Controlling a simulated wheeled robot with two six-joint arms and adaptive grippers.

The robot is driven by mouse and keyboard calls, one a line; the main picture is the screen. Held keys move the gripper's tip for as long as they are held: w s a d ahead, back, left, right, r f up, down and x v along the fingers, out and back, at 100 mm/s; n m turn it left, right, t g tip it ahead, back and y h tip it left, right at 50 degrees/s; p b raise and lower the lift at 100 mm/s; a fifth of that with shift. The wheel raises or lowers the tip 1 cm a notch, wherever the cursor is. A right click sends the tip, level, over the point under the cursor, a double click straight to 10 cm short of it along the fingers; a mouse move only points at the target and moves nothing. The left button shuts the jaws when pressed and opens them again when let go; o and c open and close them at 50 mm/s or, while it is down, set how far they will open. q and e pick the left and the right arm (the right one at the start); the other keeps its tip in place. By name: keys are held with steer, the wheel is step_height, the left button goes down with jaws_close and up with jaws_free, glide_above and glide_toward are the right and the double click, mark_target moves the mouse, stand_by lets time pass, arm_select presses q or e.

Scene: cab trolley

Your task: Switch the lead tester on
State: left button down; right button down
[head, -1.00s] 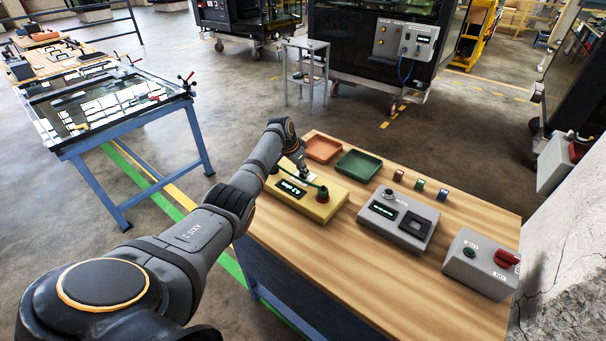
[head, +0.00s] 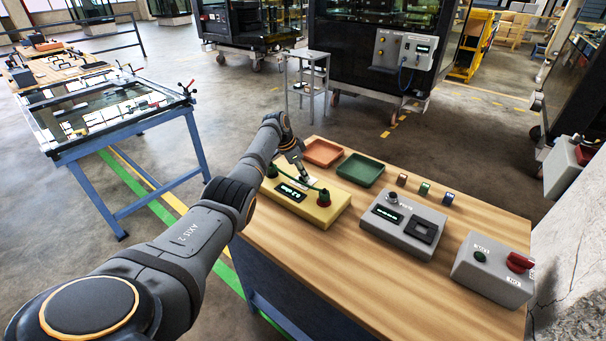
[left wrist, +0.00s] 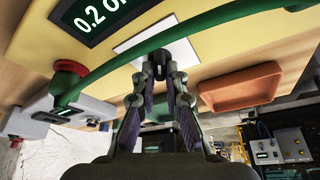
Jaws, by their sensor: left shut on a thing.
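A yellow box (head: 326,214) with a lit green display stands at the bench's left end; it looks like the lead tester. In the left wrist view its display (left wrist: 98,17) reads about "0.2 OH", partly cut off. The exact grip point is partly hidden. My right gripper is not in view.
A grey box (head: 402,239) with a display and a dark square stands mid-bench. Another grey box (head: 487,274) has a red knob (head: 519,262) and a dark green button. An orange tray (head: 323,152) and green tray (head: 360,170) lie behind. The front bench top is clear.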

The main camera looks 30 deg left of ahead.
mark_target(291, 185)
arm_select(q)
steer(key=c, duration=1.4)
jaws_free()
steer(key=v, duration=1.2)
steer(key=shift+d+f, duration=0.1)
